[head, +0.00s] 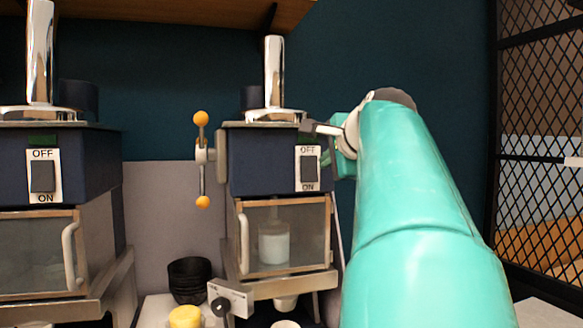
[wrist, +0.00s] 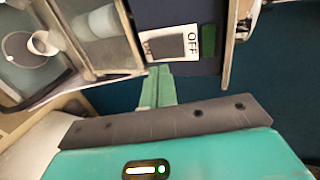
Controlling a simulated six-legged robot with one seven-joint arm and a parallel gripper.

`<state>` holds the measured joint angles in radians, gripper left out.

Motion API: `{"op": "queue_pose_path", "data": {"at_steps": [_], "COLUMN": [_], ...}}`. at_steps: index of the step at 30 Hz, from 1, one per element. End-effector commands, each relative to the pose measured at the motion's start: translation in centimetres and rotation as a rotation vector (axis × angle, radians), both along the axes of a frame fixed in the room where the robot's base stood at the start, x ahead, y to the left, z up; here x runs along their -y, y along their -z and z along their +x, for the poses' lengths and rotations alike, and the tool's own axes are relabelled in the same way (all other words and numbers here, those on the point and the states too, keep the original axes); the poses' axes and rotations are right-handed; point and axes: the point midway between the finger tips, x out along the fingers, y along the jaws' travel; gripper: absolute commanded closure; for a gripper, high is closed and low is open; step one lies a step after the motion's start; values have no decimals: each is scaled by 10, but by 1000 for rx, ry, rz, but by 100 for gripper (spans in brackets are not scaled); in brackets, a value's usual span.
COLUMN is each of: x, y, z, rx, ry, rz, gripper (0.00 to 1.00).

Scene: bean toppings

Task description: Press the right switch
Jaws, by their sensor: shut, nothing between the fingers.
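The right switch (head: 309,168) is a dark rocker on a white plate marked OFF above and ON below. It sits on the front of the right dark blue machine (head: 262,160). In the wrist view the same switch (wrist: 166,46) shows turned on its side. My gripper (wrist: 158,72) is shut and empty, its green fingertips just below the switch plate in that picture. I cannot tell whether they touch it. In the head view my arm covers most of the gripper, just right of the switch. The left switch (head: 43,177) is on the left machine (head: 85,160).
A glass-fronted chamber (head: 301,235) with a handle holds a pale container (head: 274,243) under the switch. A lever with yellow knobs (head: 201,160) stands left of the machine. Black bowls (head: 189,280) sit below. A mesh partition (head: 540,130) stands at right.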

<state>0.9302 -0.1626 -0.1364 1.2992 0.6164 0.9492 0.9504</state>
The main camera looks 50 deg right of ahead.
Motion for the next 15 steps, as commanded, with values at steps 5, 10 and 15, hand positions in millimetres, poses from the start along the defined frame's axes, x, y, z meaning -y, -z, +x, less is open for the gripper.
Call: {"op": "queue_pose_path", "data": {"at_steps": [5,10,15], "x": [-16,-26,-29], "y": [-16,-24,-27], "z": [-28,-44,-49], "rx": [2,0,-1], "ry": [1,1,1], "rz": [-3,-2,0], "gripper": [100,100,100]}}
